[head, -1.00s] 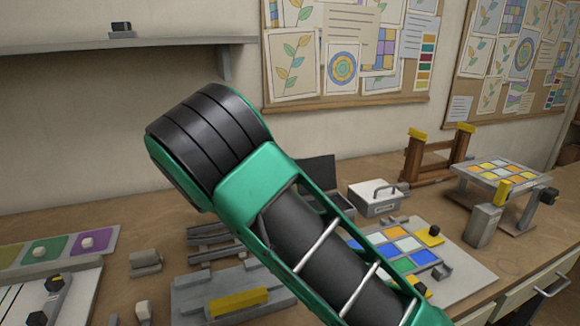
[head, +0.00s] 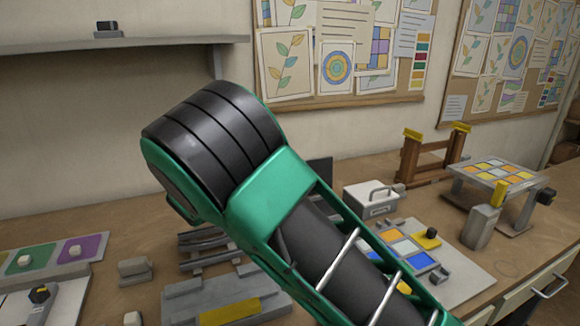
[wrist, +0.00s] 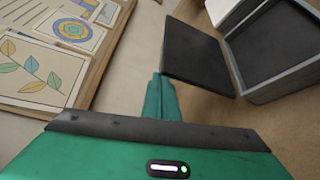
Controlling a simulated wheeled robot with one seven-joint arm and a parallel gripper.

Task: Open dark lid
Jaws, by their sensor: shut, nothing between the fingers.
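The dark lid (wrist: 198,57) is a flat dark panel in the wrist view, raised at an angle beside a grey box (wrist: 288,79). The box's dark inside shows, so the lid stands open. In the head view a part of the upright dark lid (head: 321,171) shows behind my arm, which hides most of the box. My gripper (wrist: 160,90) is shut and empty, with its green fingers close to the lid's lower left corner in the wrist view. I cannot tell whether they touch it.
A white case with a handle (head: 370,197) stands right of the lid. A wooden frame (head: 430,160) and a tile-topped stand (head: 495,172) are further right. Grey rails (head: 208,245) and a block with a yellow bar (head: 230,312) lie left of my arm. Pinboards hang behind.

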